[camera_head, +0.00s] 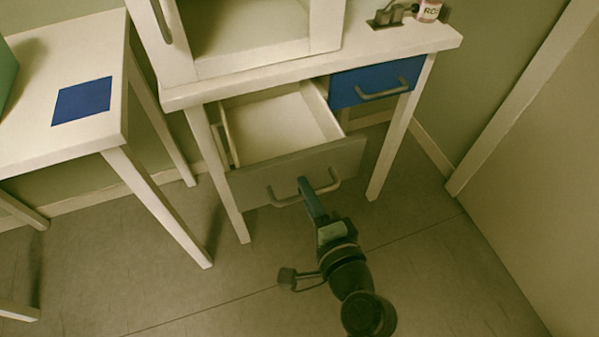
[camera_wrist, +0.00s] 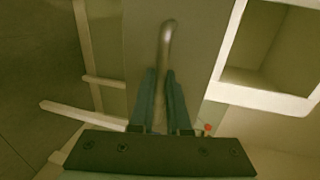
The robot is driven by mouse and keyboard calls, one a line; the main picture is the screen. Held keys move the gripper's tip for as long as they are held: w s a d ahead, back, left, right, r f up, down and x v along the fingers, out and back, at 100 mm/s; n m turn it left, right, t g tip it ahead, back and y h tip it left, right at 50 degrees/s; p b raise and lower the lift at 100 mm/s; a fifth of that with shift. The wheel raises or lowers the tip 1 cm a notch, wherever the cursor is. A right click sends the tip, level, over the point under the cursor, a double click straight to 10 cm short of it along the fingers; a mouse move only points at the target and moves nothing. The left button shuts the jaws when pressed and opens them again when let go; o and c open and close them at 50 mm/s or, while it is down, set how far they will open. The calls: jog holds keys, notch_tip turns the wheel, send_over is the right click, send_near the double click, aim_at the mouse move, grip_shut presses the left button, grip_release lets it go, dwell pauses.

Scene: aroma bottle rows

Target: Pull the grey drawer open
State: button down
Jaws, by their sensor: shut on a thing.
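The grey drawer (camera_head: 255,183) stands pulled well out of the white desk in the head view. Its pale inside shows and looks empty. Its front bears a grey bar handle (camera_head: 327,187). My gripper (camera_head: 303,183) reaches up to the handle from the front, with its fingers at the handle's middle. In the wrist view, my gripper's two fingers (camera_wrist: 161,82) are closed around the handle (camera_wrist: 167,35), one on each side.
A blue drawer (camera_head: 345,92) to the right is shut. A white cabinet (camera_head: 325,25) and a labelled bottle (camera_head: 429,10) stand on the desk (camera_head: 400,42). A white table (camera_head: 40,140) with a blue square (camera_head: 82,101) stands at left. The floor (camera_head: 440,270) at lower right is clear.

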jog(key=shift+s+d, duration=0.15)
jog(key=shift+s, duration=0.35)
jog(key=c, duration=1.2)
grip_release()
jog(key=p+v, duration=0.1)
jog(key=v, duration=1.2)
